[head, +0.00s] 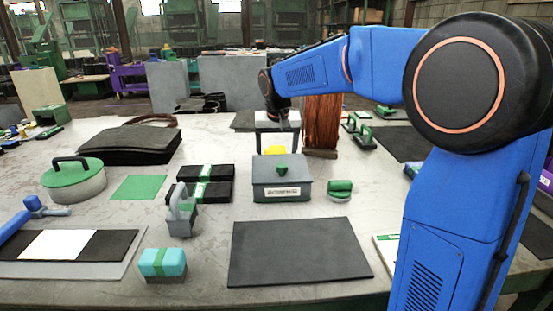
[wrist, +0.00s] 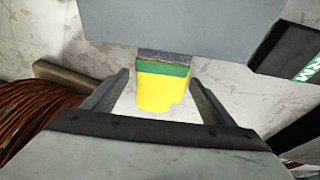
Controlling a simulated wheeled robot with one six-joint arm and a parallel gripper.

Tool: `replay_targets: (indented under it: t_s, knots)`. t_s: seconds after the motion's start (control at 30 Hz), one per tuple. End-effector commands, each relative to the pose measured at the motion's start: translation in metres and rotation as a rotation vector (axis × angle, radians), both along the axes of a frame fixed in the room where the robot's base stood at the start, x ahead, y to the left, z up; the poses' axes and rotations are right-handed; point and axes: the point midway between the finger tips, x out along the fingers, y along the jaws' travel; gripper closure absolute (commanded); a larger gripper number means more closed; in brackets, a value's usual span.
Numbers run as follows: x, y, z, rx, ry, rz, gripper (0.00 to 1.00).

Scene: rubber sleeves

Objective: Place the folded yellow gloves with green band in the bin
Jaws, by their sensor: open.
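The folded yellow gloves with a green band (wrist: 163,92) lie between the two fingers of my gripper (wrist: 160,80) in the wrist view. The fingers are open, with a gap on each side of the gloves. In the head view, the yellow of the gloves (head: 276,150) shows just behind a grey lidded box, which hides part of them. My gripper (head: 278,141) points down there. The grey box (head: 290,192) has a green knob and a white label and looks closed. I cannot tell whether it is the bin; no other clear bin shows.
A copper-coloured bundle (head: 322,122) stands close right of my gripper. Black folded pieces with green bands (head: 220,171) lie left of the box. A green-handled block (head: 340,188) is to its right. A dark mat (head: 300,250) lies bare in front.

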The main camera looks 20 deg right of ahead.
Motion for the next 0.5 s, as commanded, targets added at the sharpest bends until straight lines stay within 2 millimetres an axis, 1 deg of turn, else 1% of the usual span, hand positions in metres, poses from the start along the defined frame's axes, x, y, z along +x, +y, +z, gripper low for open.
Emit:
replay_targets:
  t_s: [0.07, 0.23, 0.27, 0.3, 0.37, 0.4, 0.43, 0.5]
  knots:
    - [0.0009, -0.0004, -0.004, 0.0, 0.0, 0.0, 0.22]
    - [0.0012, -0.0002, -0.0041, 0.0, 0.0, 0.0, 0.22]
    - [0.0012, -0.0002, -0.0041, 0.0, 0.0, 0.0, 0.24]
    - [0.0012, -0.0002, -0.0041, 0.0, 0.0, 0.0, 0.34]
    - [0.0011, -0.0001, -0.004, 0.0, 0.0, 0.0, 0.48]
    - [0.0011, -0.0001, -0.004, 0.0, 0.0, 0.0, 0.58]
    - [0.0011, -0.0001, -0.004, 0.0, 0.0, 0.0, 0.65]
    - [0.0012, -0.0001, -0.0038, 0.0, -0.001, 0.0, 0.72]
